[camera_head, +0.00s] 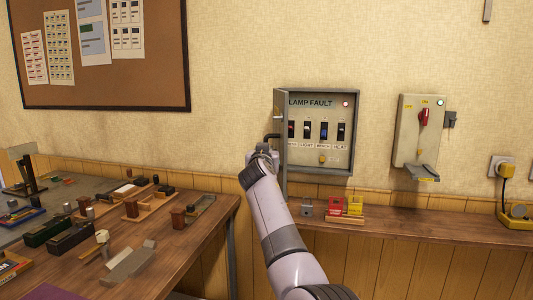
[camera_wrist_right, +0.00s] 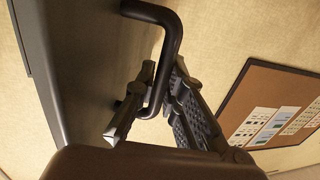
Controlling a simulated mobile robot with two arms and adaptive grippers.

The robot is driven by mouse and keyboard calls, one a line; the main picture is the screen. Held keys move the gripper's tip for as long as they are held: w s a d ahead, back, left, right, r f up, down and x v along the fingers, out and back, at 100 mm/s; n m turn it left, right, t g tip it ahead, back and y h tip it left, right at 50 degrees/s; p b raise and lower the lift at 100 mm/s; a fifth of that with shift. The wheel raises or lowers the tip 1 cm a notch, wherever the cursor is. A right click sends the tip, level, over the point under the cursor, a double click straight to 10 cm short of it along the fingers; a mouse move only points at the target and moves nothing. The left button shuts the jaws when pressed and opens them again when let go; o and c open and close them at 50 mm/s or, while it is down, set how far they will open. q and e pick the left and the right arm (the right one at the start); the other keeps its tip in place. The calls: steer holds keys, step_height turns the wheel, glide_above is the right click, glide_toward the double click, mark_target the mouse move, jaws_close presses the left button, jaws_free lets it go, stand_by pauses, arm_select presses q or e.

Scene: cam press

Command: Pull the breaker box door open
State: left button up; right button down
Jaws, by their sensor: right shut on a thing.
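The grey breaker box (camera_head: 356,135) is on the wall, and its inside shows a "LAMP FAULT" label, several switches and a lit red lamp. Its door (camera_head: 283,178) stands open, hinged at the box's left side and seen nearly edge-on. The door's grey face (camera_wrist_right: 70,60) fills the left of the right wrist view. The dark bent handle (camera_wrist_right: 172,45) sticks out from that face. My right gripper (camera_head: 263,152) is at the door's left side, and in the wrist view its fingers (camera_wrist_right: 168,100) are shut on the handle. My left gripper is in neither view.
A wooden ledge (camera_head: 420,222) below the box holds red and yellow tags (camera_head: 345,206) and a grey padlock-like piece (camera_head: 307,208). A red-handled switch box (camera_head: 408,145) is at the right. A cluttered workbench (camera_head: 165,225) stands at the left, under a pinboard (camera_head: 165,65).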

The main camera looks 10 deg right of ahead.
steer(key=shift+d+r, duration=0.1)
steer(key=shift+r, duration=0.05)
steer(key=c, duration=1.7)
jaws_free()
steer(key=shift+o, duration=0.2)
